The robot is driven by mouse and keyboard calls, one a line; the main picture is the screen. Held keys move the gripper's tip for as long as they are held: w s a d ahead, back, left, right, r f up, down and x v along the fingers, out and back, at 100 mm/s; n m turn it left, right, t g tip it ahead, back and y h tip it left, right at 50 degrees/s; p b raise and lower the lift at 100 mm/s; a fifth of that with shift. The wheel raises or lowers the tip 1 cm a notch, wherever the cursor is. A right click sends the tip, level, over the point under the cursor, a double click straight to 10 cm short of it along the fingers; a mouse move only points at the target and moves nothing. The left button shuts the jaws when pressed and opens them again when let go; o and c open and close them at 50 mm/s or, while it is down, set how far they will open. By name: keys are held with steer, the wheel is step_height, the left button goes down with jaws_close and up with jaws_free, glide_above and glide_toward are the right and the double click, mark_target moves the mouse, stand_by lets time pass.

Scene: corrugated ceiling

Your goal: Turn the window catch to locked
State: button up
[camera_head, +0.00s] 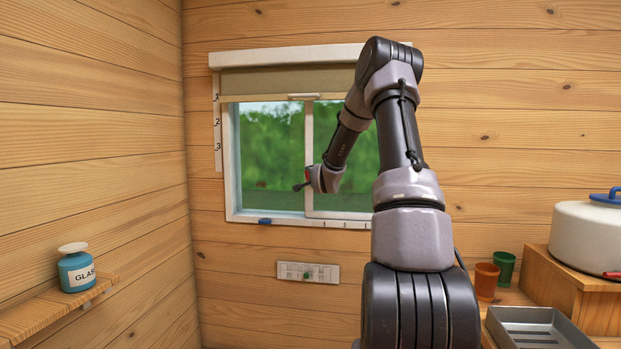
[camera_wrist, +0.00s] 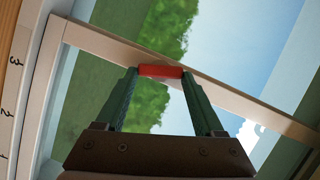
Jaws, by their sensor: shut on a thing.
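The window (camera_head: 309,135) has a white frame with a middle upright, and green trees behind the glass. The red catch (camera_wrist: 161,71) sits on that upright. In the wrist view it is a short red bar spanning between my two green fingertips, slanted to the upright's line. My gripper (camera_wrist: 160,76) is shut on it, one finger at each end. In the head view my gripper (camera_head: 302,184) is at the middle upright, low on the window; a small red patch shows beside it. I cannot tell from the pictures which catch position is locked.
A beige blind (camera_head: 285,82) covers the window's top. A strip numbered 1 to 3 (camera_head: 217,122) runs down its left side. A blue piece (camera_head: 265,221) sits on the lower frame. A jar (camera_head: 77,268) stands on the left shelf. Cups (camera_head: 486,281), a tray (camera_head: 540,330) and a pot (camera_head: 590,235) are right.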

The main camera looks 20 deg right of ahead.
steer(key=shift+f+m+t, duration=0.3)
steer(key=shift+m+t, duration=0.3)
steer(key=shift+m, duration=1.1)
steer(key=o, duration=1.4)
steer(key=v, duration=1.1)
steer(key=shift+d+f, duration=0.1)
steer(key=shift+f, duration=0.05)
